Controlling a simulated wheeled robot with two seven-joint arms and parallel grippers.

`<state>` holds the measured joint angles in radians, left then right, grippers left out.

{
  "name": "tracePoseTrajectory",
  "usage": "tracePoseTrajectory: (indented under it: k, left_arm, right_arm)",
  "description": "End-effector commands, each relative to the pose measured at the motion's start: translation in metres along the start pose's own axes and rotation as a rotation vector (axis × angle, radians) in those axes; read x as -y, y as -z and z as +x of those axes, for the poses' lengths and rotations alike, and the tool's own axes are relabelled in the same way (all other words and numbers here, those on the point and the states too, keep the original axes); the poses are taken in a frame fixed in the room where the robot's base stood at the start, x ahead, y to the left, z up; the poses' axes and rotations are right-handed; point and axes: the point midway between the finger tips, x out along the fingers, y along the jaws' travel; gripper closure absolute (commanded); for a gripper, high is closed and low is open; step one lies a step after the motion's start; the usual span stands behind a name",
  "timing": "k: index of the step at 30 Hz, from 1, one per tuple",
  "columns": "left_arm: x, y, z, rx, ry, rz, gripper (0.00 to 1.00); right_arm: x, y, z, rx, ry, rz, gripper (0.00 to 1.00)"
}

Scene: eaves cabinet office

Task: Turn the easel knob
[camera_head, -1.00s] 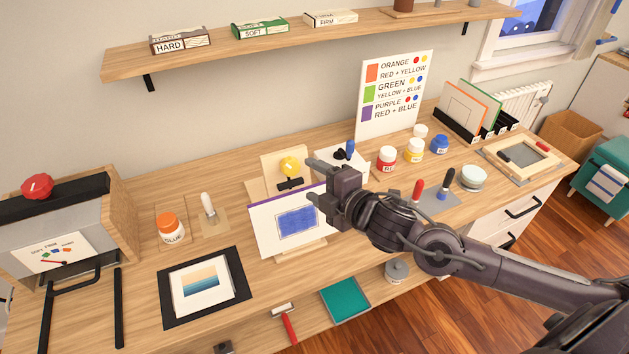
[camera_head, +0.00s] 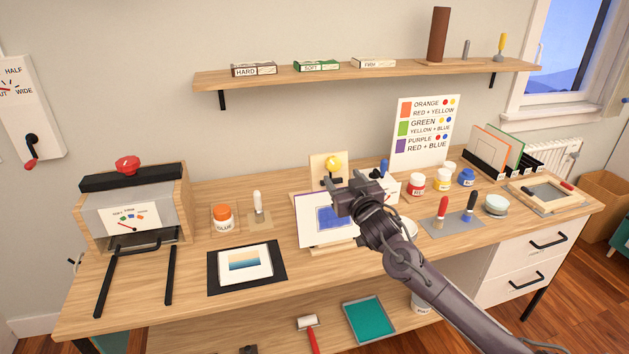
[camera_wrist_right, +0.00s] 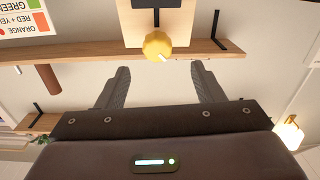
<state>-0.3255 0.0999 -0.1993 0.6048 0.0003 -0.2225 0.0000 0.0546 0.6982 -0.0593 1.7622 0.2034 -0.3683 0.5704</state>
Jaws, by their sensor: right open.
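The easel knob (camera_head: 333,163) is a round yellow knob on the upper wooden board of the easel (camera_head: 318,168). A white sheet with a blue patch (camera_head: 310,230) stands on the easel below it. My right gripper (camera_head: 343,195) is in front of the easel, just below and to the right of the knob in the head view, and covers part of the sheet. In the right wrist view the yellow knob (camera_wrist_right: 158,45) lies ahead of the two spread fingers (camera_wrist_right: 157,80), centred between them and apart from them. The right gripper is open and empty. My left gripper is not in view.
A glue jar (camera_head: 222,217), a framed picture (camera_head: 246,264) and a press with a red knob (camera_head: 128,166) stand to the left. Paint jars (camera_head: 416,184) and a colour chart (camera_head: 425,135) stand to the right. A shelf (camera_head: 360,76) hangs above.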

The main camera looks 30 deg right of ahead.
Motion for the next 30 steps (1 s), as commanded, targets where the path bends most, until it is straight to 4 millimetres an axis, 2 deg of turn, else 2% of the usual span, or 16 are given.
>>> tracePoseTrajectory:
  k: [1,3,6,8,11,15,21,28,30]
  left_arm:
    - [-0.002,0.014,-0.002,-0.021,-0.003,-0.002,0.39]
    - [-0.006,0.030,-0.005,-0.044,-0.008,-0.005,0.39]
    - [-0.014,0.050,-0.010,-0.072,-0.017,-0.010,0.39]
    - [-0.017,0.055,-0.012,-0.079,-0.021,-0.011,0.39]
    - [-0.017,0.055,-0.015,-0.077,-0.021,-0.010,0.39]
    - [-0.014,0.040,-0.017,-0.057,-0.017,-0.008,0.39]
    - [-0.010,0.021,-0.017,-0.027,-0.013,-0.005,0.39]
    - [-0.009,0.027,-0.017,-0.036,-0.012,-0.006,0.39]
    - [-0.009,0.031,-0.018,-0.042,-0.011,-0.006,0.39]
  right_arm:
    - [-0.001,0.002,0.004,-0.003,-0.003,0.005,0.39]
    - [-0.001,0.003,0.011,-0.002,-0.003,0.004,0.39]
    - [-0.001,0.004,0.026,-0.002,-0.002,0.002,0.39]
    - [-0.001,0.004,0.035,-0.001,-0.001,0.003,0.39]
    - [0.000,0.004,0.050,-0.002,0.000,0.002,0.39]
    - [0.000,0.003,0.065,-0.001,-0.001,0.001,0.39]
    - [0.001,0.002,0.075,0.000,0.001,-0.001,0.39]
    - [0.001,0.001,0.076,0.000,0.001,-0.001,0.39]
    - [0.001,0.001,0.075,0.000,0.001,-0.001,0.45]
